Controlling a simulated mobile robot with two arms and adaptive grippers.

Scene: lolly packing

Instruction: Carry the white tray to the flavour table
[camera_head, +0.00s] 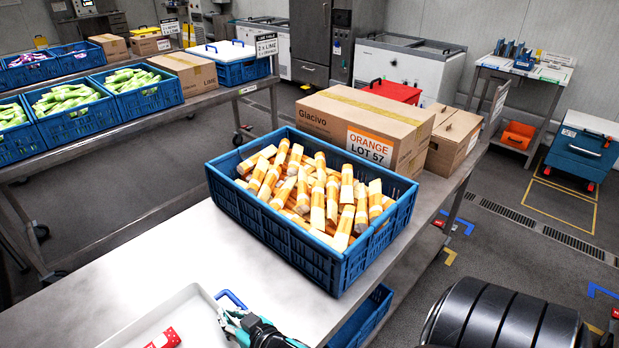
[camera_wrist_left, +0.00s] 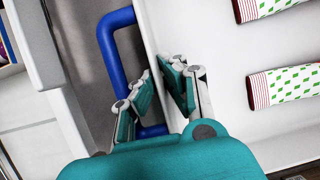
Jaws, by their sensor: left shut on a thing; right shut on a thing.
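The white tray (camera_head: 195,300) shows at the bottom left of the head view, cut off by the frame edge. Its blue handle (camera_head: 231,299) is at the right end, and my right gripper (camera_head: 232,318) is shut on it. Wrapped lollies with red stripes and green marks (camera_wrist_left: 285,85) lie in the tray. I cannot tell whether the tray rests on the steel table or is just above it.
A blue crate of orange-wrapped lollies (camera_head: 225,195) stands on the steel table (camera_head: 130,260), with a "Orange Lot 57" carton (camera_head: 345,125) behind. Blue crates of green lollies (camera_head: 100,95) line another table at the left. A blue crate (camera_head: 375,310) sits below the table edge.

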